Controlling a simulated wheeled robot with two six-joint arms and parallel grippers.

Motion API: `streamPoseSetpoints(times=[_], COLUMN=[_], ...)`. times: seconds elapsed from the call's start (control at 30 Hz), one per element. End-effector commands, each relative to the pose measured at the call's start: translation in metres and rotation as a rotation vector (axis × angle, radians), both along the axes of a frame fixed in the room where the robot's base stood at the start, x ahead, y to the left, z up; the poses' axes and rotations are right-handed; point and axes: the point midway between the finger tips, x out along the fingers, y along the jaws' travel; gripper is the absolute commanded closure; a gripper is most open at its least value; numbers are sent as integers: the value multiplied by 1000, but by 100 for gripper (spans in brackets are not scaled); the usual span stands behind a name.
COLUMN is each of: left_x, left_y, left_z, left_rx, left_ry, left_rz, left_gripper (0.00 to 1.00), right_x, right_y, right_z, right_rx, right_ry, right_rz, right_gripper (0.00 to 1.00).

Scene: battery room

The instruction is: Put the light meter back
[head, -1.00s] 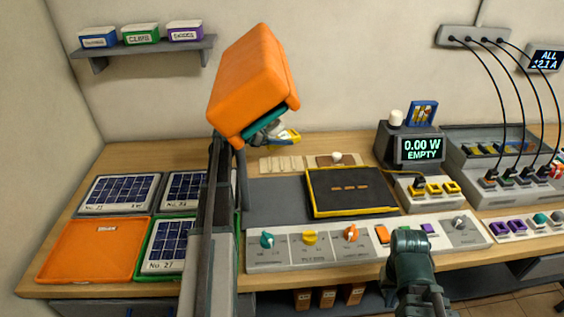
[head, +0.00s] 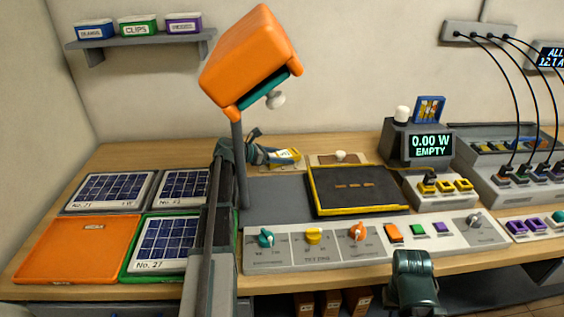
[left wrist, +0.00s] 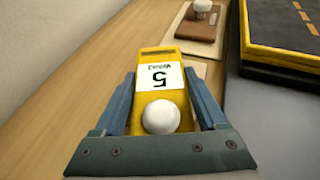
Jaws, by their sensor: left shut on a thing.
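The light meter (head: 286,157) is a yellow block with a white label and a white dome. My left gripper (head: 262,153) is shut on it near the back of the bench. In the left wrist view the light meter (left wrist: 160,78) sits between the two blue fingers (left wrist: 165,100), its label reading 5. A pale pad (left wrist: 203,68) shows partly beside and behind it on the wood. I cannot tell whether the meter touches the bench. My right gripper's fingers are not in view; only a dark green part of my right arm shows at the front.
A wooden block with a white knob (head: 340,157) stands right of the meter. The black yellow-rimmed plate (head: 355,190) lies nearer, behind the switch panel (head: 290,257). An orange lamp head (head: 245,62) on a post (head: 239,165) rises close to my left arm. Solar panels (head: 165,243) lie left.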

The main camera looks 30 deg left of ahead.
Motion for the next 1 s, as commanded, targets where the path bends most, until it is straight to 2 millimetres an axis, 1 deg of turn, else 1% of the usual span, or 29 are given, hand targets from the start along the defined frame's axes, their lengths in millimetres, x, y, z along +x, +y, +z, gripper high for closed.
streamPoseSetpoints(times=[0.17,0.33,0.37,0.4,0.47,0.5,0.7,0.8,0.87,1.0], left_x=[0,0,0,0,0,0,0,0,-6,-28], left_y=[0,0,0,0,0,0,0,0,4,18], left_z=[2,-3,-2,-1,-1,-1,-1,4,7,19], left_rx=[-1,-1,0,0,0,0,0,0,0,0], left_ry=[-1,-1,0,0,0,0,0,0,0,0], left_rz=[0,0,0,0,0,0,0,0,2,3], left_gripper=[100,100,20,13,2,0,0,0,0,0], right_x=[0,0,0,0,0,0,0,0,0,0], right_y=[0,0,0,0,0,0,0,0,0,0], right_z=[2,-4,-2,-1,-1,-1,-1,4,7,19], right_rx=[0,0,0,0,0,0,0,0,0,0], right_ry=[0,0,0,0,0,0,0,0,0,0], right_rz=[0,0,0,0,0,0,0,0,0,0], right_gripper=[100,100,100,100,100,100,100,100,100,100])
